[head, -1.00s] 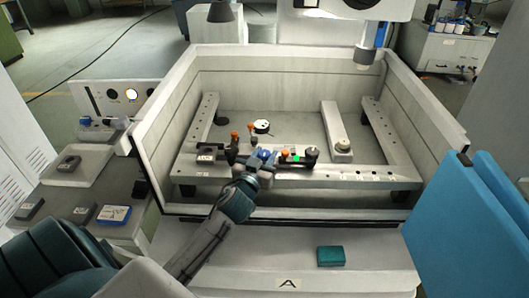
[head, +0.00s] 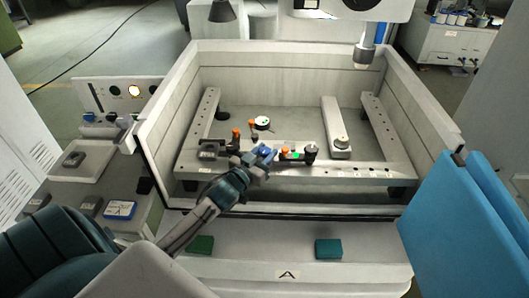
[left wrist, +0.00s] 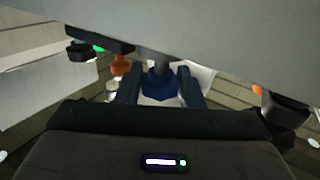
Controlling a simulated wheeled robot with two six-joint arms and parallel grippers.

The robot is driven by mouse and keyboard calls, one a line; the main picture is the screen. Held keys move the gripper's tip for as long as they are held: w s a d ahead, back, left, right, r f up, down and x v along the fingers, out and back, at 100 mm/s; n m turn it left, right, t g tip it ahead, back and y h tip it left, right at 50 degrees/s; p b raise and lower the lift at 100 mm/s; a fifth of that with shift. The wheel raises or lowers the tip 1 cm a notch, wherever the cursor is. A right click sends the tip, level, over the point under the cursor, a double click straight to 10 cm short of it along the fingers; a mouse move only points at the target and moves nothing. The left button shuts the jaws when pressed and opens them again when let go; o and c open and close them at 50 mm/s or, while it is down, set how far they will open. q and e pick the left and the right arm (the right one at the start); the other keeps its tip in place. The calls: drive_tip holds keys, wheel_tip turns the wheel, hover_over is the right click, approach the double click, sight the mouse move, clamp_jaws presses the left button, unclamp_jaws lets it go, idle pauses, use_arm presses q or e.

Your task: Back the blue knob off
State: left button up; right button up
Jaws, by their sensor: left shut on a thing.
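The blue knob (head: 265,152) sits on the fixture along the front rail inside the open tank. My left gripper (head: 262,156) reaches in from the left and is shut on the blue knob. In the left wrist view the blue knob (left wrist: 160,86) shows between the two fingers (left wrist: 160,88), with a grey shaft behind it. The gripper hides part of the knob in the head view. My right gripper is not in view.
The tank wall (head: 170,165) surrounds the work. A teal block (head: 328,249) and a green block (head: 201,245) lie on the front ledge. A blue panel (head: 455,215) stands at the right.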

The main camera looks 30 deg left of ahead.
use_arm(q)
drive_tip(key=o, duration=1)
drive_tip(key=shift+a, duration=0.1)
drive_tip(key=shift+c, duration=0.2)
